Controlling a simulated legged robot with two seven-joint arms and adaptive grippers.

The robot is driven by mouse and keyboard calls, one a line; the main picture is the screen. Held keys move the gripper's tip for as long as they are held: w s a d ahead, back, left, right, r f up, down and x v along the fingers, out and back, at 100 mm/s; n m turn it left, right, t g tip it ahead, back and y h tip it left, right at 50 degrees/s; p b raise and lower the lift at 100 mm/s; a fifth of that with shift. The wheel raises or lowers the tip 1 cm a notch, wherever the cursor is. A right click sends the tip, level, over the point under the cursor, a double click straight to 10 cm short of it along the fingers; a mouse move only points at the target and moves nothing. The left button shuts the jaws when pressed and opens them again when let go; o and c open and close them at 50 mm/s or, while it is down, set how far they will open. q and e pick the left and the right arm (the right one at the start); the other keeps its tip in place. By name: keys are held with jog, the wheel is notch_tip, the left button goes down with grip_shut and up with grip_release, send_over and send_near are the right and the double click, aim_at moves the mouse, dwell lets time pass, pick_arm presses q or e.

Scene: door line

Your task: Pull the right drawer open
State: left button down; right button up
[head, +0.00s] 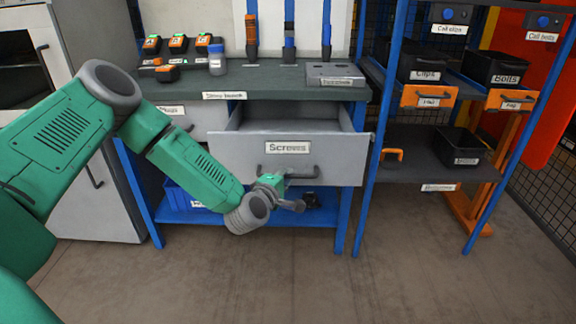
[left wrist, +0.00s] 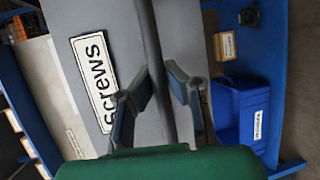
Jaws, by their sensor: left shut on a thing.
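The right drawer (head: 235,150) has a grey front with a "Screws" label and stands well out from the bench, with its inside showing from above. Its dark bar handle (head: 312,174) is low on the front. My left gripper (head: 283,181) is at the left part of this handle and shut on it. In the left wrist view the two fingers (left wrist: 158,92) are at the drawer front beside the "Screws" label (left wrist: 93,80); the grip itself is partly hidden. My right gripper is in neither view.
The closed left drawer (head: 204,122) is beside it under the bench top (head: 290,80). A blue bin (head: 178,196) sits on the lower shelf. A rack with black bins (head: 492,68) stands at right. The floor in front is clear.

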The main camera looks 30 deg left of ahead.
pick_arm(q)
jog(key=shift+s+d+f, duration=0.15)
jog(key=shift+s+d, duration=0.2)
jog(key=shift+s, duration=0.3)
jog(key=shift+s+d+f, duration=0.1)
jog(key=shift+s+d, duration=0.25)
jog(key=shift+s, duration=0.3)
jog(key=c, duration=1.6)
grip_release()
jog(key=shift+w, duration=0.1)
jog(key=shift+r, duration=0.1)
jog(key=v, duration=1.2)
jog(key=shift+a, duration=0.15)
